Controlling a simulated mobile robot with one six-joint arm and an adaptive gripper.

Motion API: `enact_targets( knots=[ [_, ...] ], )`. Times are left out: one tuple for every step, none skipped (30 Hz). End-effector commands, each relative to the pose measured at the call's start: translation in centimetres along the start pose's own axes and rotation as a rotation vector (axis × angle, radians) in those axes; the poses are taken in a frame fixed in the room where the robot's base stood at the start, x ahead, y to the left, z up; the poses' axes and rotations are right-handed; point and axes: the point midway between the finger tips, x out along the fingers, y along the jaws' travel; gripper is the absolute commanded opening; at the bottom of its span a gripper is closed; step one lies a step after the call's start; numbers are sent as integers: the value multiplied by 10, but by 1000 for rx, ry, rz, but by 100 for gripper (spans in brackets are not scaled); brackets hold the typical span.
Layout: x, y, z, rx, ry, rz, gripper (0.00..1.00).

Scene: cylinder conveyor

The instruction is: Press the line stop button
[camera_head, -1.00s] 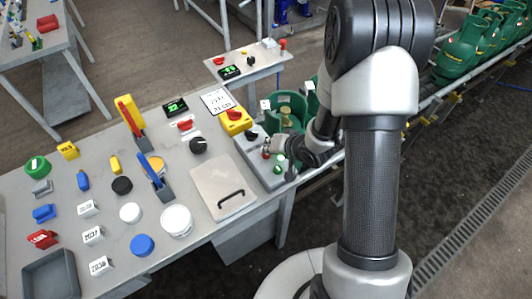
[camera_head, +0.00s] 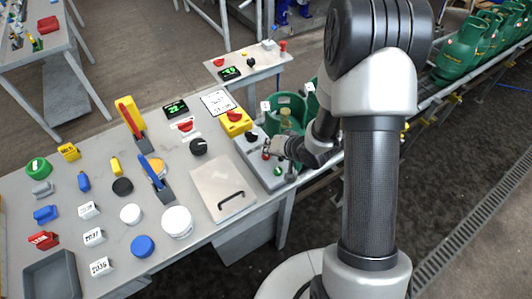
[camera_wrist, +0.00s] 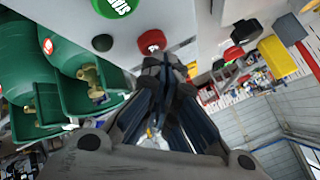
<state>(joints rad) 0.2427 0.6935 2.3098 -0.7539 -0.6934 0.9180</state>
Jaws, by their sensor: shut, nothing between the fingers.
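The control box (camera_head: 257,165) sits at the right end of the grey workbench and carries black, red and green buttons. Its red button (camera_head: 265,155) lies by my fingertips in the head view. In the wrist view the red button (camera_wrist: 151,40) stands just beyond the tips, slightly left. I cannot tell whether they touch it. The green button (camera_head: 278,171) is nearer the bench's front edge; it also shows in the wrist view (camera_wrist: 110,7). My gripper (camera_head: 270,148) is shut and empty, reaching in from the right; its closed fingers (camera_wrist: 165,65) fill the wrist view's middle.
A yellow box with a red knob (camera_head: 235,121) stands behind the control box. Green gas cylinders (camera_head: 290,108) stand close behind my gripper along the conveyor.

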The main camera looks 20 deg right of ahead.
Motion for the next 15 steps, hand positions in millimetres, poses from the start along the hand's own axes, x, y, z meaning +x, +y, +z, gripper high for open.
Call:
enact_targets(
  knots=[
    [-4,-3,-3,0,0,0,0],
    [-5,-4,-4,0,0,0,0],
    [-7,-5,-5,0,0,0,0],
    [-7,-5,-5,0,0,0,0],
    [-8,-6,-6,0,0,0,0],
    [-8,-6,-6,0,0,0,0],
    [-8,-6,-6,0,1,0,0],
    [-8,-6,-6,0,1,0,0],
    [-7,-5,-5,0,1,0,0],
    [-7,-5,-5,0,1,0,0],
    [-7,-5,-5,0,1,0,0],
    [-7,-5,-5,0,1,0,0],
    [-7,-5,-5,0,1,0,0],
    [-7,-5,-5,0,1,0,0],
    [-7,-5,-6,0,1,0,0]
  ],
)
